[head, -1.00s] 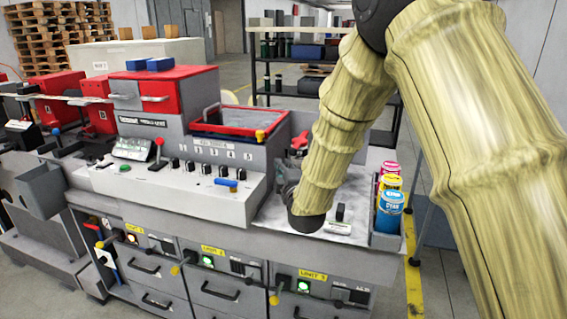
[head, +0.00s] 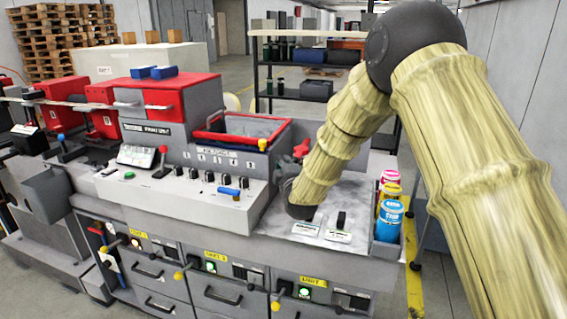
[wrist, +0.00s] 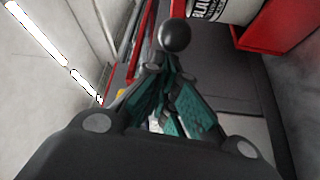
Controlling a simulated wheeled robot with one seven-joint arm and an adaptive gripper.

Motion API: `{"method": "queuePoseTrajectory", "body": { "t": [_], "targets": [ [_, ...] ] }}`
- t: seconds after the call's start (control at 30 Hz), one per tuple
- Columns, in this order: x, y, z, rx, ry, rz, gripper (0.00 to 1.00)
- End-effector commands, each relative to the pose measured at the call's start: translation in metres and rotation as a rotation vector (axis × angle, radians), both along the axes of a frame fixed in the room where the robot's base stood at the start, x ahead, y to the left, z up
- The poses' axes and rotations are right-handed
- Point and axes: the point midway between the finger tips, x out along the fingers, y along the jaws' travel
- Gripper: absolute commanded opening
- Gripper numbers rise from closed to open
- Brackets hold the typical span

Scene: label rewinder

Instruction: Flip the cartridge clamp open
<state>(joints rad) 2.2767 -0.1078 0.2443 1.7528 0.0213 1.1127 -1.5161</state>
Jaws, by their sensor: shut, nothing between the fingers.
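The wrist view shows my gripper (wrist: 168,72) shut and empty, its teal-padded fingers drawn together at the tips. A dark round knob (wrist: 174,36) appears just beyond the fingertips; I cannot tell whether they touch it. A cartridge with a black-and-white label (wrist: 208,8) is at the top, partly cut off. A red bracket-like part (wrist: 272,32) lies beside it on the right. In the head view a red part, perhaps the clamp (head: 301,148), shows just behind my forearm. My arm hides the gripper there.
In the head view, coloured ink bottles (head: 390,212) stand in a holder at the machine's right end. Two small labelled plates (head: 338,234) lie on the worktop near my wrist. A red-rimmed tray (head: 240,128) is to the left. A dark shelf rack (head: 310,70) stands behind.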

Motion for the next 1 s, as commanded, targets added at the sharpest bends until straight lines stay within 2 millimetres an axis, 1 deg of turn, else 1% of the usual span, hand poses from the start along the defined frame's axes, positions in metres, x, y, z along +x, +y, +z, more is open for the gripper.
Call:
{"method": "queuePoseTrajectory", "body": {
  "t": [0.23, 0.47, 0.63, 0.77, 0.87, 1.0],
  "targets": [
    [-0.001, -0.003, -0.001, 0.001, -0.001, 0.009, 0.00],
    [-0.006, -0.015, -0.002, 0.000, -0.001, 0.065, 0.00],
    [-0.011, -0.030, -0.003, -0.001, 0.000, 0.134, 0.00],
    [-0.015, -0.042, -0.003, -0.001, -0.001, 0.134, 0.00],
    [-0.018, -0.053, -0.003, -0.001, -0.001, 0.133, 0.00],
    [-0.021, -0.074, -0.005, -0.002, 0.000, 0.132, 0.00]
  ]
}}
